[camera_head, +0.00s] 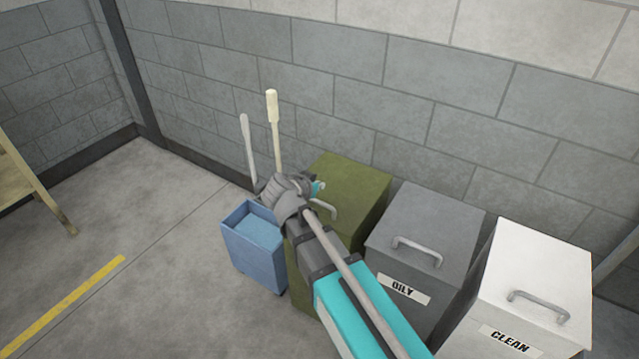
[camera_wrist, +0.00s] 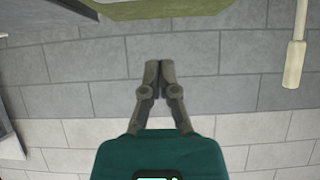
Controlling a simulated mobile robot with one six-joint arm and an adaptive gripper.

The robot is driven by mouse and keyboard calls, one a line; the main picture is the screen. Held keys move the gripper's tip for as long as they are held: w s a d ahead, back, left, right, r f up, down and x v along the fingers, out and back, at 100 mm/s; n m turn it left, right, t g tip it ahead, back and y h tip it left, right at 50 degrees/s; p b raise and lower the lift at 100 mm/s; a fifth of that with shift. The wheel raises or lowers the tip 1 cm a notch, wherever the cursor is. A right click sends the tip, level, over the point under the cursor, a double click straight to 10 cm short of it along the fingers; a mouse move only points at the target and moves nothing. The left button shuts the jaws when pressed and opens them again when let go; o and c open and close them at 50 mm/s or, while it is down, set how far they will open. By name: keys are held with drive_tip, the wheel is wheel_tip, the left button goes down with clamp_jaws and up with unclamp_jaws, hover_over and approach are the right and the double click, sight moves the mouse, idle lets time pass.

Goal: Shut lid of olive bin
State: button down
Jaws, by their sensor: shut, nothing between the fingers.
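The olive bin (camera_head: 362,182) stands against the block wall, left of the grey bin. Its lid looks down and flat on top in the head view, with a metal handle (camera_head: 328,211) near the front. My arm covers the front of the bin, so I cannot tell whether the lid sits fully flush. My gripper (camera_wrist: 158,70) is shut and empty, with its fingers together. In the wrist view an olive surface (camera_wrist: 160,10) shows at the top edge, apart from the fingertips. In the head view my wrist is over the bin's left front and the fingertips are hard to make out.
A grey bin (camera_head: 424,224) labelled OILY and a white bin (camera_head: 540,274) labelled CLEAN stand to the right, lids down. A blue bucket (camera_head: 251,252) stands left, with two upright handles (camera_head: 272,108) behind it. Open floor (camera_head: 150,220) lies further left.

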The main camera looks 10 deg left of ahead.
sight(318, 203)
drive_tip(key=shift+s+a+f+b, duration=0.15)
drive_tip(key=shift+s+f+b, duration=0.15)
drive_tip(key=shift+f+b, duration=0.65)
drive_tip(key=shift+s+a+f+b, duration=0.15)
drive_tip(key=shift+s+f+b, duration=0.15)
drive_tip(key=shift+f+b, duration=0.6)
drive_tip(key=shift+s+a+f+b, duration=0.15)
drive_tip(key=shift+s+f+b, duration=0.15)
drive_tip(key=shift+f+b, duration=0.6)
drive_tip(key=shift+p, duration=0.4)
drive_tip(key=r+p, duration=0.3)
drive_tip(key=shift+s+r+p, duration=0.25)
drive_tip(key=shift+s+p, duration=0.05)
drive_tip(key=shift+s+a+r, duration=0.15)
drive_tip(key=shift+s+r, duration=0.05)
drive_tip(key=shift+r, duration=0.05)
drive_tip(key=s+a, duration=0.4)
drive_tip(key=s, duration=0.4)
drive_tip(key=shift+s, duration=0.4)
drive_tip(key=shift+a, duration=0.1)
